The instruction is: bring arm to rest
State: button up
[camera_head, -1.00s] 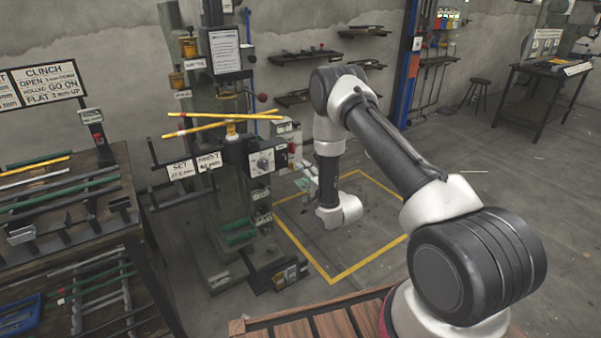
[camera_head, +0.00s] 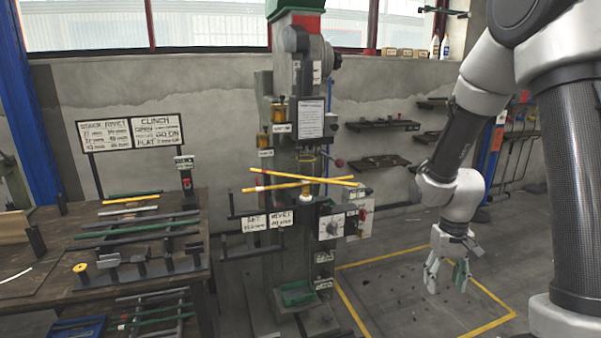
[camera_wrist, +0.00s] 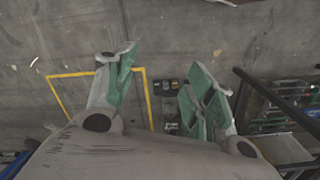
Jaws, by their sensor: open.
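My gripper (camera_head: 447,273) hangs at the end of my arm at the right of the head view, fingers pointing down. Its fingers are apart and nothing is between them. It is in the air over the yellow-marked floor area, to the right of the rivet press. The rivet press (camera_head: 308,130) stands upright in the middle of the head view, apart from my gripper. Two crossed yellow strips (camera_head: 303,183) lie at its working height.
A workbench (camera_head: 145,290) with racks of green and grey bars stands at the left. Signs (camera_head: 131,133) rise behind it. Wall shelves (camera_head: 382,125) hang behind my arm. The yellow floor outline (camera_head: 350,308) encloses open floor. A blue tray (camera_head: 77,328) sits low at the left.

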jog(key=s+r+t, duration=0.2)
jog(key=s+r, duration=0.6)
jog(key=r, duration=0.4)
jog(key=s+d+r+t, duration=0.1)
jog(key=s+r+t, duration=0.2)
jog(key=s+r, duration=0.5)
notch_tip(320, 180, up, 4)
jog(key=shift+s+n, duration=0.2)
jog(key=shift+n, duration=0.1)
